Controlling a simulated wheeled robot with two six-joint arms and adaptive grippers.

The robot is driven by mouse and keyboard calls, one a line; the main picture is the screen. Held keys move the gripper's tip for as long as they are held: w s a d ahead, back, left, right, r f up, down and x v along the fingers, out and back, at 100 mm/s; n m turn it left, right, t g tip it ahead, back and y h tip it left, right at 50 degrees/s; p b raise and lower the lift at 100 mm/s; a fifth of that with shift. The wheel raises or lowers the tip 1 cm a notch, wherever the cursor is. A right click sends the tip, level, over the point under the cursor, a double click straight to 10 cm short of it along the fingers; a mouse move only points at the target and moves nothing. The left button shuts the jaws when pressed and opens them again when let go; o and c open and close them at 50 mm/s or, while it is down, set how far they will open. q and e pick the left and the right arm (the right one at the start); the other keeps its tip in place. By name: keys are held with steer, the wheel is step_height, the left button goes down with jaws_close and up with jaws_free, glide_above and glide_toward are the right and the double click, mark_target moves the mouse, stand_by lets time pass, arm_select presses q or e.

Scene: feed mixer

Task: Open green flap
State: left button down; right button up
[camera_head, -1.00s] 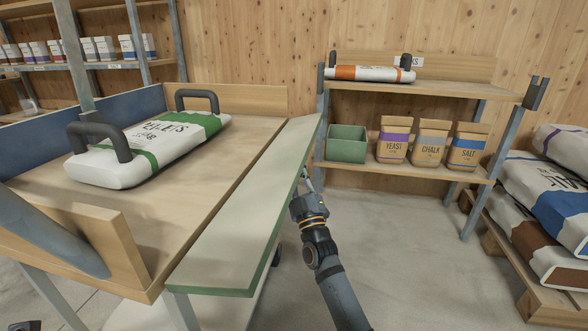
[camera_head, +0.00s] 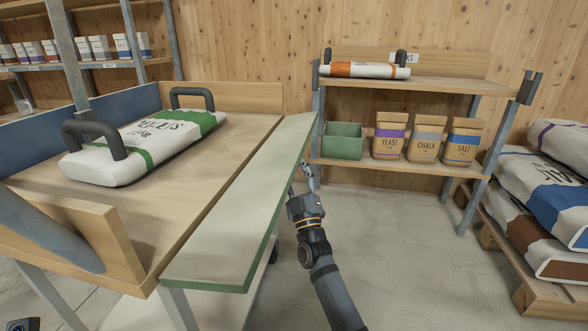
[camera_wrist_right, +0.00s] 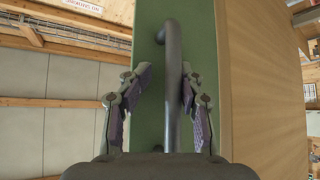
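The green flap (camera_head: 245,205) is a long pale-green board with darker green edges along the right side of the wooden table. Its broad face shows from above in the head view. My right gripper (camera_head: 305,175) is at the flap's outer side, with its tips partly hidden by the flap. In the right wrist view, the flap's green face (camera_wrist_right: 205,50) carries a dark grey bar handle (camera_wrist_right: 173,85). My right gripper (camera_wrist_right: 158,90) is open, with its two fingers on either side of the handle. The handle is nearer the right finger. My left gripper is not recognisable in view.
A white and green pellets sack (camera_head: 150,145) with two dark handles lies on the wooden table (camera_head: 170,200). A shelf (camera_head: 440,85) with a green box (camera_head: 342,141) and paper bags stands behind. Stacked sacks (camera_head: 545,205) lie on a pallet at right. The floor between is clear.

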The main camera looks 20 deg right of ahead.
steer(key=shift+w+a+r, duration=0.1)
steer(key=shift+r, duration=0.05)
steer(key=shift+f, duration=0.2)
steer(key=v, duration=1.2)
steer(key=shift+r, duration=0.15)
